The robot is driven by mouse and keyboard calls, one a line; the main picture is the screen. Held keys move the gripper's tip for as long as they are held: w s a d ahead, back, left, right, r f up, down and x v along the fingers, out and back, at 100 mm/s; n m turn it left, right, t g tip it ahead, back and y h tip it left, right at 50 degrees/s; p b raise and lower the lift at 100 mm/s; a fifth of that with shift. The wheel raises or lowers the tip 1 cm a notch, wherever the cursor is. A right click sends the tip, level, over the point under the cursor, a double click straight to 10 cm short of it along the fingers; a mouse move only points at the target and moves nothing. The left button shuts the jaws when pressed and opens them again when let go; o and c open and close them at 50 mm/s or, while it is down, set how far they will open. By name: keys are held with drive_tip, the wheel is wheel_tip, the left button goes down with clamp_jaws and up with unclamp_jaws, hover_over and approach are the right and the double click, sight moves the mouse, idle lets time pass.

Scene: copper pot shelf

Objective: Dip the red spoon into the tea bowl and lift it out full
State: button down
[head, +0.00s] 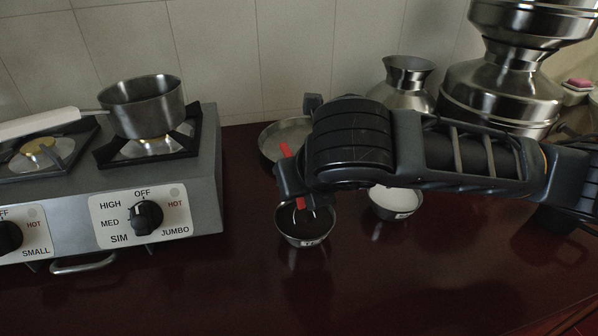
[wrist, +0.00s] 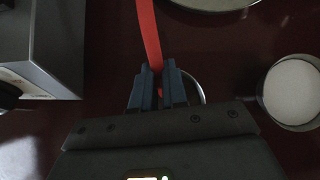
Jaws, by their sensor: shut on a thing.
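The red spoon (head: 286,150) is held in my gripper (head: 300,202), with its handle end sticking up above the fingers. In the wrist view my gripper (wrist: 157,96) is shut on the red handle (wrist: 149,35). The small metal tea bowl (head: 322,229), with a label on its front and dark contents, stands on the counter directly below the fingers. In the wrist view only a curved piece of its rim (wrist: 203,88) shows beside the fingers. The spoon's bowl end is hidden, so I cannot tell whether it touches the tea.
A bowl of white contents (head: 397,207) stands close to the right. A shallow metal dish (head: 275,142) lies behind, partly hidden by my arm. The stove (head: 205,190) with a saucepan (head: 143,105) is on the left. Large metal pots (head: 500,90) stand back right. The front counter is clear.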

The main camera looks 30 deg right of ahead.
drive_tip(key=shift+w+f+g+p, duration=0.15)
drive_tip(key=shift+g+p, duration=0.55)
drive_tip(key=shift+p, duration=0.6)
drive_tip(key=g+p, duration=0.1)
drive_tip(key=p, duration=0.1)
drive_tip(key=g+p, duration=0.1)
drive_tip(key=p, duration=0.1)
drive_tip(key=shift+w+f+g+y, duration=0.2)
drive_tip(key=shift+f+g+y, duration=0.1)
drive_tip(key=shift+f+y, duration=0.1)
drive_tip(key=shift+d+p, duration=0.1)
drive_tip(key=shift+p, duration=0.25)
drive_tip(key=shift+w+r+g+p, duration=0.2)
drive_tip(key=shift+g+p, duration=0.4)
drive_tip(key=shift+p, duration=0.2)
drive_tip(key=g+p, duration=0.1)
drive_tip(key=p, duration=0.1)
drive_tip(key=shift+w+r+g+p, duration=0.2)
drive_tip(key=shift+w+g+p, duration=0.1)
drive_tip(key=shift+g, duration=0.1)
drive_tip(key=shift+w+d+r+g+y+p, duration=0.1)
drive_tip(key=shift+r+g+y+p, duration=0.1)
drive_tip(key=shift+r+p, duration=0.35)
drive_tip(key=shift+w+r+g+y+p, duration=0.1)
drive_tip(key=shift+r+g+p, duration=0.1)
drive_tip(key=shift+r+p, duration=0.3)
drive_tip(key=shift+f+b, duration=0.1)
drive_tip(key=shift+b, duration=0.3)
drive_tip(key=shift+t+b, duration=0.5)
drive_tip(key=shift+t, duration=0.2)
